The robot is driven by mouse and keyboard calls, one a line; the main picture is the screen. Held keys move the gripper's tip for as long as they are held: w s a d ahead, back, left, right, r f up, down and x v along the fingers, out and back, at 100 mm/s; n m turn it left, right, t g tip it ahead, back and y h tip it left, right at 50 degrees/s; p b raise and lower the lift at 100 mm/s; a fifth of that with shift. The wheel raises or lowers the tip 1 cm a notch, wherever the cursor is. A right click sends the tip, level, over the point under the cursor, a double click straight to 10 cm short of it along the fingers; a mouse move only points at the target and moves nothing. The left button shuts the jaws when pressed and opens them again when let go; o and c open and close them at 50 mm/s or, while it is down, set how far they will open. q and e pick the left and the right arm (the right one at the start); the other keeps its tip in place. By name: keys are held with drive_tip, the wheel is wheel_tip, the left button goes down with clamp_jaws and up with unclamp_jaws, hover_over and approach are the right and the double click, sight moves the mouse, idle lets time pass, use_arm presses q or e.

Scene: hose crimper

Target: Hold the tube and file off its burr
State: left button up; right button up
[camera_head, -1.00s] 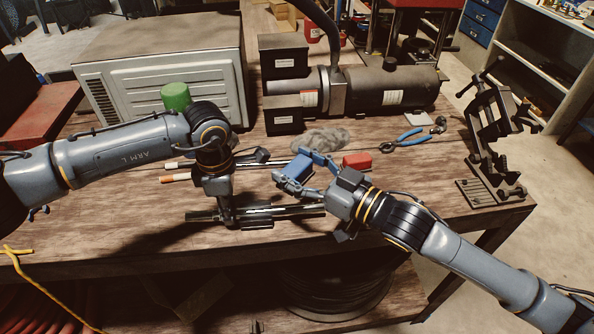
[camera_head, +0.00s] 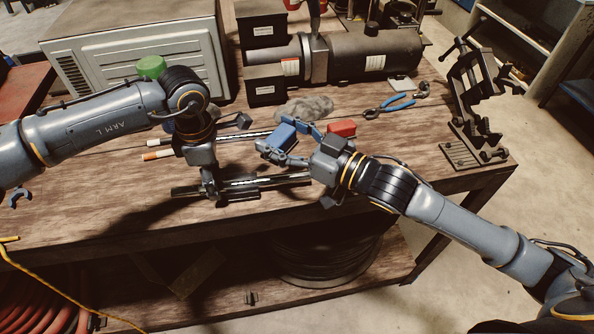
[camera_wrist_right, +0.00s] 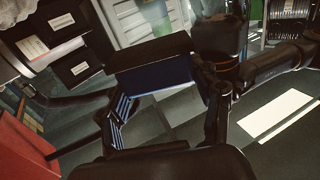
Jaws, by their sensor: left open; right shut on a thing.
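A long dark metal tube (camera_head: 290,181) lies across the front of the wooden bench. My left gripper (camera_head: 213,195) is open and points down at the tube's left half. Its fingers are at the tube, but I cannot tell if they touch it. My right gripper (camera_head: 283,143) is shut on a blue block with a dark top, held behind the tube's right half. The block also shows in the right wrist view (camera_wrist_right: 160,76). Two thin rods with handles, one white-tipped (camera_head: 158,140) and one orange (camera_head: 163,155), lie behind the tube, partly hidden by my left arm. I see no burr.
A grey wool pad (camera_head: 303,107), a red block (camera_head: 342,128) and blue-handled pliers (camera_head: 392,103) lie behind my right gripper. A dark clamp stand (camera_head: 475,100) is at the right. A large machine (camera_head: 335,60) and a grey cabinet (camera_head: 135,55) stand at the back.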

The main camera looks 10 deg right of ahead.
use_arm(q)
wheel_tip(320, 180, up, 11)
idle(0.3)
